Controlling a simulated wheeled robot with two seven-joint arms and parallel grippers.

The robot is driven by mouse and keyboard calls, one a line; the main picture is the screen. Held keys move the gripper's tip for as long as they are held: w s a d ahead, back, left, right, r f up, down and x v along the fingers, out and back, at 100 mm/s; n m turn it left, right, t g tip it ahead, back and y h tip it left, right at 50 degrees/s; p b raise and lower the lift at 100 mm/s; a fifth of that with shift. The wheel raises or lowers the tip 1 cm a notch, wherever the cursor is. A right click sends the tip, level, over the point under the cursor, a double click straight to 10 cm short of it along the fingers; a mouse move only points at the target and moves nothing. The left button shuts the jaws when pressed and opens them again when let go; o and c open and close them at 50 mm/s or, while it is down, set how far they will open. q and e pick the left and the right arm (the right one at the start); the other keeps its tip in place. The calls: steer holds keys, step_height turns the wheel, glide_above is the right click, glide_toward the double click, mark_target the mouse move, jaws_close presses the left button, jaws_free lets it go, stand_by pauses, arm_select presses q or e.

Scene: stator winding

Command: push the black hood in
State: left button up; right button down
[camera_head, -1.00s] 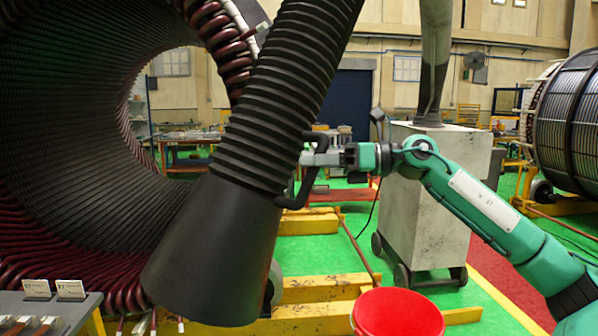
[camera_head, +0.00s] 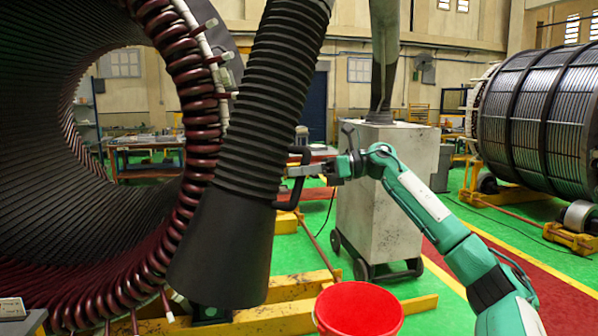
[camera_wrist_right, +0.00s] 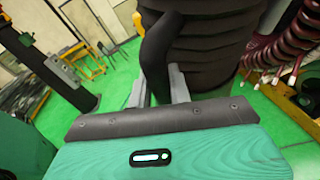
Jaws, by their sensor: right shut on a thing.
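The black hood (camera_head: 222,247) is a flared cone at the lower end of a ribbed black hose (camera_head: 268,100). It hangs tilted in front of the right part of the big stator ring (camera_head: 190,95), whose dark red coil ends show behind it. My right gripper (camera_head: 318,170) is shut on the black handle (camera_head: 291,180) at the hood's right side. In the right wrist view, the two grey fingers (camera_wrist_right: 158,88) close around the handle, with the ribbed hose behind. My left gripper is not in view.
A red bucket (camera_head: 358,309) stands in front, right of the hood. A pale wheeled cabinet (camera_head: 385,190) stands behind my right arm. Yellow floor beams (camera_head: 300,286) run below the hood. A wound rotor (camera_head: 540,110) lies far right. Green floor between is clear.

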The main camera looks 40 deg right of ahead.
steer(key=c, duration=1.3)
jaws_free()
steer(key=shift+s+d+r, duration=0.1)
steer(key=shift+s+r, duration=0.05)
steer(key=shift+r, duration=0.15)
steer(key=shift+f, duration=0.1)
steer(key=shift+f, duration=0.1)
steer(key=shift+d, duration=0.1)
steer(key=b+v, duration=0.5)
steer(key=v, duration=0.8)
steer(key=shift+s+d, duration=0.2)
steer(key=shift+s, duration=0.1)
